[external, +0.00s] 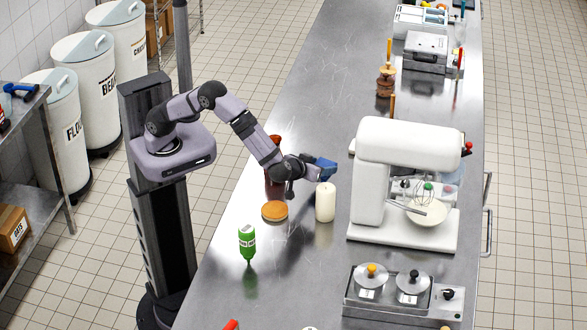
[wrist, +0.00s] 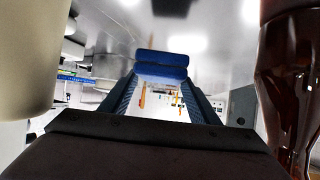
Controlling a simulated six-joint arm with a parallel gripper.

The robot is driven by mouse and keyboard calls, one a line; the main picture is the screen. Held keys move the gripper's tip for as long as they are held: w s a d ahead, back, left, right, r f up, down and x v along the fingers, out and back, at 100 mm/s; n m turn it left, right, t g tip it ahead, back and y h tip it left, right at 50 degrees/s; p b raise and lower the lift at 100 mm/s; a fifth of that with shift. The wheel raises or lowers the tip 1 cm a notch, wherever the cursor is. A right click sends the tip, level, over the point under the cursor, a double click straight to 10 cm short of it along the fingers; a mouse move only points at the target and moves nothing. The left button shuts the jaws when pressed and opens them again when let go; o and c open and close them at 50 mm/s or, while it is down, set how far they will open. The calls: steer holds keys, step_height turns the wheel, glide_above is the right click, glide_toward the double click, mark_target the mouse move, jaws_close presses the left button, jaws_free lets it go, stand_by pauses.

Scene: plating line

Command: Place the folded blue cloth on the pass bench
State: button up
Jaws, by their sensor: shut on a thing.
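The folded blue cloth (external: 326,168) is in my gripper (external: 308,167), above the steel bench (external: 290,265) in the external view. In the wrist view the blue cloth (wrist: 161,66) spans between the two dark fingertips at the far end of the jaws. My gripper is shut on it and reaches out level over the bench. How high the cloth is above the surface is hard to tell.
A white cylinder (external: 325,203) stands just below the cloth in the external view. A dark red bottle (external: 274,143) is partly hidden behind my arm. A round orange-brown item (external: 274,211), a green bottle (external: 247,242) and a large white mixer (external: 400,180) stand on the bench.

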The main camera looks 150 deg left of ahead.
steer(key=shift+f+b, duration=0.8)
steer(key=shift+f, duration=1.4)
steer(key=shift+f, duration=0.15)
steer(key=o, duration=1.3)
steer(key=shift+c, duration=0.2)
steer(key=shift+p, duration=0.9)
steer(key=b+v, duration=0.2)
steer(key=v, duration=0.4)
steer(key=shift+w+d, duration=0.2)
steer(key=shift+d, duration=0.2)
step_height(320, 180, up, 9)
steer(key=p, duration=0.1)
steer(key=shift+d+f, duration=0.15)
steer(key=shift+d, duration=0.05)
steer(key=shift+d, duration=0.1)
